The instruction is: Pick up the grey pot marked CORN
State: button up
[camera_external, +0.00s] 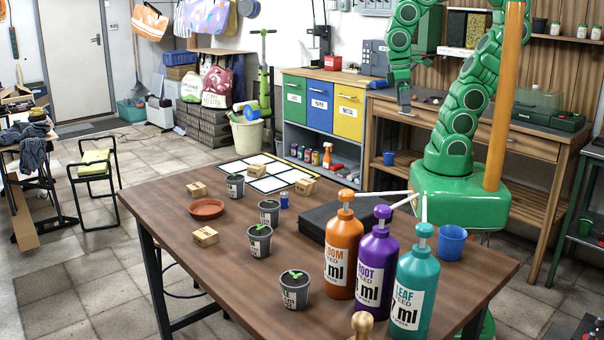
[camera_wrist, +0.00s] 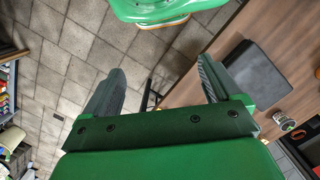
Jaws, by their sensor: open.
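Several grey pots with green seedlings and white labels stand upright on the brown table: one at the back (camera_external: 235,188), one in the middle (camera_external: 269,213), one just in front of it (camera_external: 259,243) and one near the front edge (camera_external: 294,292). Their labels are too small to read, so I cannot tell which is marked CORN. My gripper (camera_external: 405,106) hangs high behind the table, well apart from the pots. In the wrist view my gripper (camera_wrist: 160,82) is open, with nothing between its fingers.
Orange (camera_external: 342,260), purple (camera_external: 374,275) and teal (camera_external: 413,295) pump bottles stand tall at the table's right front. A dark flat case (camera_external: 325,224) lies behind them. A blue cup (camera_external: 451,243), terracotta saucer (camera_external: 206,208), small blue can (camera_external: 284,201) and several small wooden crates (camera_external: 205,236) share the table.

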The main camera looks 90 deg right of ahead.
jog(key=shift+o, duration=0.3)
jog(key=shift+w, duration=0.1)
jog(key=w+a+r+n, duration=0.1)
jog(key=w+a, duration=0.2)
jog(key=w, duration=0.5)
jog(key=w+a+n, duration=0.1)
jog(key=w+a, duration=0.2)
jog(key=w, duration=0.5)
jog(key=n+t, duration=0.2)
jog(key=n, duration=0.5)
send_over(261, 230)
jog(key=f, duration=1.8)
jog(key=shift+s+a+f, duration=0.1)
jog(key=shift+a+f, duration=0.05)
jog(key=shift+a, duration=0.15)
jog(key=shift+a+f, duration=0.1)
jog(key=shift+f, duration=1.1)
jog(key=shift+d+f, duration=0.2)
jog(key=shift+f, duration=1.2)
jog(key=shift+d+f, duration=0.15)
jog(key=shift+f, duration=1.25)
